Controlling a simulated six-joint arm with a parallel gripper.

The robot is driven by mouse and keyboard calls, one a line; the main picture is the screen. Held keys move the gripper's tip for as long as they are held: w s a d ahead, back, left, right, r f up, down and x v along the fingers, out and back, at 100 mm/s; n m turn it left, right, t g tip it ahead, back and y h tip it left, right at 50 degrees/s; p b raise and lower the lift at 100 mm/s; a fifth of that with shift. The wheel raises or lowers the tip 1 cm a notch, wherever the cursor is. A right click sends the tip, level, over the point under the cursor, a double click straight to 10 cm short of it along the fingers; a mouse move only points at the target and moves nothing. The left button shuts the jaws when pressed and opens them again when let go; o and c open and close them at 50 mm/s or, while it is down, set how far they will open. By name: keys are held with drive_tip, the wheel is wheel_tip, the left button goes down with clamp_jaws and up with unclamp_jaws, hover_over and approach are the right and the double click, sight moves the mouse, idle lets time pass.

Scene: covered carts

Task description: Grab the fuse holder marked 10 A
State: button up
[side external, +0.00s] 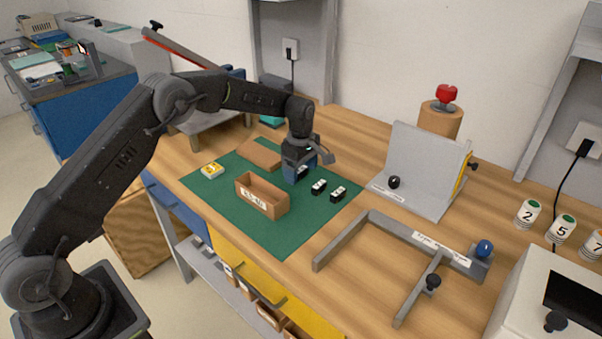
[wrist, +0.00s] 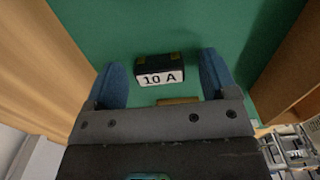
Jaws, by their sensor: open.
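The fuse holder marked 10 A (wrist: 160,70) is a small black block with a white label and brass-coloured bits on top. In the wrist view it lies on the green mat (wrist: 185,25), between the two blue fingers of my gripper (wrist: 163,62). The fingers are open, with a gap on each side of it. In the side view my gripper (side external: 300,176) is low over the green mat (side external: 283,235) and largely hides that holder. Two other black holders with white labels, one nearer (side external: 319,187) and one farther right (side external: 338,194), stand beside my gripper; their markings are too small to read.
An open brown box (side external: 250,186) with a label stands left of my gripper. Another brown box (side external: 260,154) is behind it. A yellow and white item (side external: 212,170) lies at the mat's left. A grey angled stand (side external: 425,165) and a grey frame (side external: 365,228) are to the right.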

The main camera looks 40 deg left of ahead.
drive_tip(key=shift+c, duration=0.4)
drive_tip(key=c, duration=0.9)
drive_tip(key=shift+r, duration=0.15)
